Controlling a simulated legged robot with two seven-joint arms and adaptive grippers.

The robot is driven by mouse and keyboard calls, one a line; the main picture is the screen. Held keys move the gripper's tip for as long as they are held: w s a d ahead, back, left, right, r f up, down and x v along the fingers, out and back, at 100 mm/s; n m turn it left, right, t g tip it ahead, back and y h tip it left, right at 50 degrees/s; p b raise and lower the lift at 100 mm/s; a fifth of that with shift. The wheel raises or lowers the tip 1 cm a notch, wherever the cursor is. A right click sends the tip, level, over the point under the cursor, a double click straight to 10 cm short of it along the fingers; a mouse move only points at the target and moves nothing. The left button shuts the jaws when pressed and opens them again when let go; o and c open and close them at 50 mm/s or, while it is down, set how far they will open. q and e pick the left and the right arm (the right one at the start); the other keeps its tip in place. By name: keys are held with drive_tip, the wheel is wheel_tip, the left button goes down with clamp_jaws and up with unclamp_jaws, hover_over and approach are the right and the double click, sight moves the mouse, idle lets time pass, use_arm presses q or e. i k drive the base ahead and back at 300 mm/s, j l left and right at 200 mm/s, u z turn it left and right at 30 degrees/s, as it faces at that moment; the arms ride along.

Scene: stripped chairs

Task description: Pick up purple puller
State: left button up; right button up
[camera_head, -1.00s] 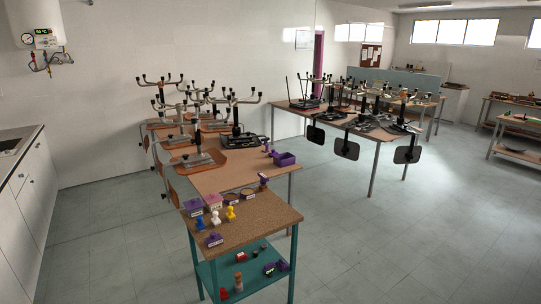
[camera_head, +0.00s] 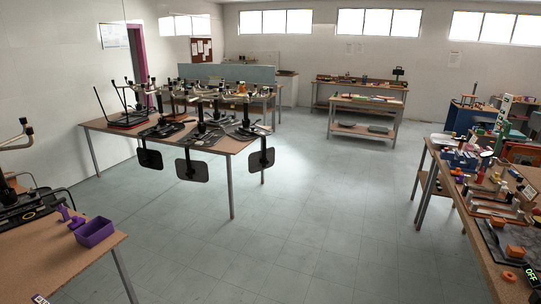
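Small purple pieces stand on the brown table at the lower left. One upright purple piece (camera_head: 63,212) is near the table's far side, and another low purple piece (camera_head: 76,223) is beside it. A purple open box (camera_head: 95,232) sits just right of them, near the table edge. I cannot tell which purple piece is the puller. Neither of my grippers is in view.
The brown table (camera_head: 50,270) fills the lower left. A table with upturned chairs (camera_head: 225,142) stands beyond it. A cluttered workbench (camera_head: 480,215) is on the right. The grey floor (camera_head: 300,240) between them is clear.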

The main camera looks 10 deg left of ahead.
sight(62, 210)
drive_tip(key=i+u, duration=0.2)
drive_tip(key=i, duration=0.35)
drive_tip(key=i+u, duration=0.2)
drive_tip(key=i, duration=0.3)
drive_tip(key=i+l+u, duration=0.2)
drive_tip(key=i, duration=0.3)
drive_tip(key=i+l+u, duration=0.15)
drive_tip(key=i, duration=0.4)
drive_tip(key=i+j+u, duration=0.15)
drive_tip(key=i+u, duration=0.2)
drive_tip(key=i, duration=0.2)
drive_tip(key=i+u, duration=0.35)
drive_tip(key=i, duration=0.2)
drive_tip(key=i+l+u, duration=0.35)
drive_tip(key=i, duration=0.2)
drive_tip(key=i+l+u, duration=0.2)
drive_tip(key=i+u, duration=0.15)
drive_tip(key=i, duration=0.2)
